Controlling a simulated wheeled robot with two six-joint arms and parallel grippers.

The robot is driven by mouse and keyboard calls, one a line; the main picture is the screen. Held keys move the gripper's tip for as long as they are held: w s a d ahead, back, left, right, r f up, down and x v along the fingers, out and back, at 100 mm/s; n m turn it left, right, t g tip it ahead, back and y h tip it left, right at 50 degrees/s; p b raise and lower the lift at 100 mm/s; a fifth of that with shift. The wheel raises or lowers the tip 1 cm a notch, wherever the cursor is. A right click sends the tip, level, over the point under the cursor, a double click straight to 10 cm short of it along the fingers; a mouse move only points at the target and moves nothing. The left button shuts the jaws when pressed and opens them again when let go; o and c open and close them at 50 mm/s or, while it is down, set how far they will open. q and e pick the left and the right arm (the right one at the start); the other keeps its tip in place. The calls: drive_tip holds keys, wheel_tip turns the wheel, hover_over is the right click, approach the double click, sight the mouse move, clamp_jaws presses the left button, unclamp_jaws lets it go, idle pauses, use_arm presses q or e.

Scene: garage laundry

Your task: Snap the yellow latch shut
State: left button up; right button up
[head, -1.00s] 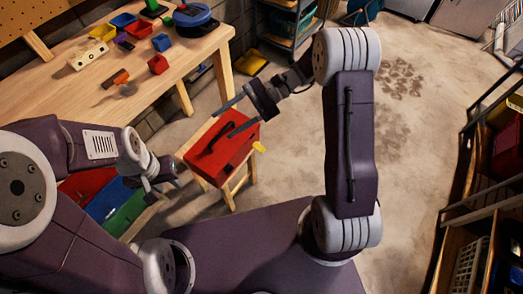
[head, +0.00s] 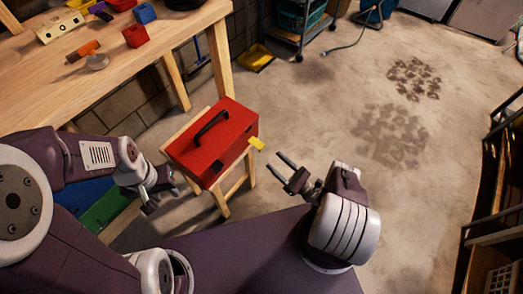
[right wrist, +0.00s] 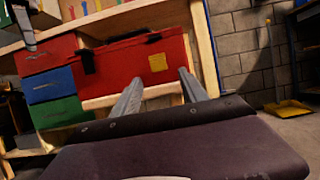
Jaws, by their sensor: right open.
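A red toolbox (head: 205,150) with a black handle (head: 211,127) sits on a small wooden stool. Its yellow latch (head: 257,143) sticks outward from the box's right-hand side in the head view. In the right wrist view the yellow latch (right wrist: 158,62) shows as a square on the red face, above and between my fingers. A black latch (head: 216,167) is on the same box, near its front corner. My right gripper (head: 279,164) is open and empty, a short way right of the yellow latch, pointing toward it. My left gripper (head: 160,197) is left of the stool; its jaw opening is unclear.
A wooden workbench (head: 75,85) with coloured blocks stands at the upper left. Red, blue and green drawers (right wrist: 55,87) are left of the box in the right wrist view. A cart (head: 300,30) stands at the back. The floor to the right is open.

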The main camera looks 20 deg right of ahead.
sight(261, 149)
drive_tip(key=x, duration=0.8)
drive_tip(key=shift+w+a, duration=0.15)
drive_tip(key=shift+a, duration=0.05)
drive_tip(key=shift+c, duration=0.3)
